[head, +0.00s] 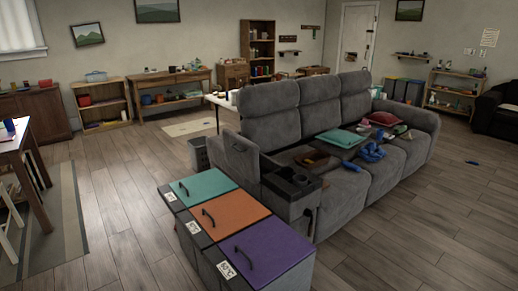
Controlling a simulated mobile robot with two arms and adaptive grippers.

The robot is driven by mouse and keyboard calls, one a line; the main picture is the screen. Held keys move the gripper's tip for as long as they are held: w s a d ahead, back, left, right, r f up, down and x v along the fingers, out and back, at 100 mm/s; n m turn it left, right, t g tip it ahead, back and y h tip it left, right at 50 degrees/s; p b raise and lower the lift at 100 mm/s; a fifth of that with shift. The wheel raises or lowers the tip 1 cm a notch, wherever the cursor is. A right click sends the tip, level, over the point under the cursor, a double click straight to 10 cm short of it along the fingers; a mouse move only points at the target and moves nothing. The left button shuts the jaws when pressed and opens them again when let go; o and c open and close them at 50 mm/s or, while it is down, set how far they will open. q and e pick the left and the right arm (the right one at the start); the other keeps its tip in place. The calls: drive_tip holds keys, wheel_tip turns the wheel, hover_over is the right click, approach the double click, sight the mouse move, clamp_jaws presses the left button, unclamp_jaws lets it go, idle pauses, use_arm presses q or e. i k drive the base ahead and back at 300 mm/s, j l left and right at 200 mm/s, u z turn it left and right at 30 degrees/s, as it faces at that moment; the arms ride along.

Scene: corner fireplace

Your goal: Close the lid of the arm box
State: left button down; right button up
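The grey sofa (305,108) stands in the middle of the head view. At its near left end is the arm box (292,205), with dark cup holders (293,178) in its top. A grey padded panel that looks like the lid (241,158) stands raised, roughly upright, at the left of the arm box. The inside of the box is mostly hidden from this angle. Neither of my grippers is in view.
Three bins with teal (205,186), orange (229,217) and purple (262,252) lids stand close in front of the arm box. A grey basket (197,154) is behind them. Cushions and loose items lie on the seats.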

sight(241, 154)
drive_tip(key=i+j+z, duration=0.25)
drive_tip(key=j, duration=0.3)
drive_tip(key=i+j+z, duration=0.2)
drive_tip(key=j, duration=0.35)
drive_tip(key=j+z, duration=0.25)
drive_tip(key=j, duration=0.3)
drive_tip(key=i+j+z, duration=0.2)
drive_tip(key=j, duration=0.4)
drive_tip(key=k, duration=0.1)
